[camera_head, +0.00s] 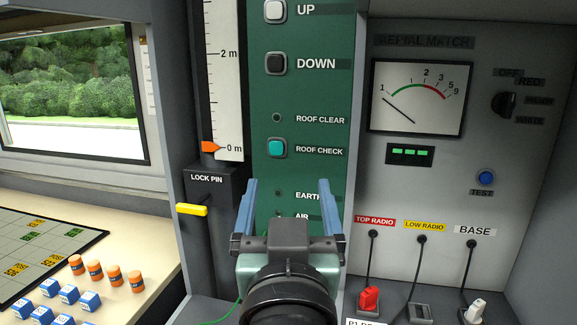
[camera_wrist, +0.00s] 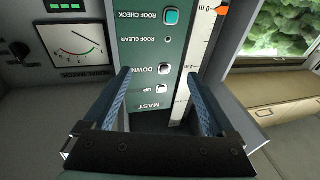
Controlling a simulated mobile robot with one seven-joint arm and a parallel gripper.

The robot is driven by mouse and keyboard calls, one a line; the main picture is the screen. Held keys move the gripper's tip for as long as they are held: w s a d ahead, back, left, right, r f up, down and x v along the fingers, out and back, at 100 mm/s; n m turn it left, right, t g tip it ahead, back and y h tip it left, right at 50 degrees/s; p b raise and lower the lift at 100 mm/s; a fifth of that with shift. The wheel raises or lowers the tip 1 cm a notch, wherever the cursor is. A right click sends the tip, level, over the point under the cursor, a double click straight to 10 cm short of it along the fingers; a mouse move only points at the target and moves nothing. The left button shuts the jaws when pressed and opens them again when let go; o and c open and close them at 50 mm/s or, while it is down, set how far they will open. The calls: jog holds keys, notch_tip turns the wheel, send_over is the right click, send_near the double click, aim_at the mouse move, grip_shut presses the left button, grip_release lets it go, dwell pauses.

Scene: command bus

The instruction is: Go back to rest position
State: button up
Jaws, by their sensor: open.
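My gripper (camera_head: 292,205) is in the lower middle of the head view, in front of the green mast panel (camera_head: 345,255). Its two blue fingers are spread apart with nothing between them. In the wrist view my gripper (camera_wrist: 162,95) also shows open and empty, with the panel behind it upside down. The panel carries a white UP button (camera_head: 274,10), a black DOWN button (camera_head: 275,63) and a teal ROOF CHECK button (camera_head: 277,148). My gripper hides the panel's lower part. I cannot tell how far the fingertips are from the panel.
Left of the panel are a height scale (camera_head: 230,80) with its orange pointer at 0 m and a yellow lock pin (camera_head: 192,210). A desk (camera_head: 150,245) holds orange cylinders and blue cubes. At right are a meter (camera_head: 418,97) and radio cables with a red plug (camera_head: 369,299).

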jog(key=s+r+t+p, duration=0.3)
jog(key=s+r+p, duration=0.1)
jog(key=r, duration=0.9)
jog(key=s+r+t+p, duration=0.4)
jog(key=s+r, duration=0.3)
jog(key=r, duration=0.7)
jog(key=shift+s+r, duration=0.15)
jog(key=shift+s, duration=0.05)
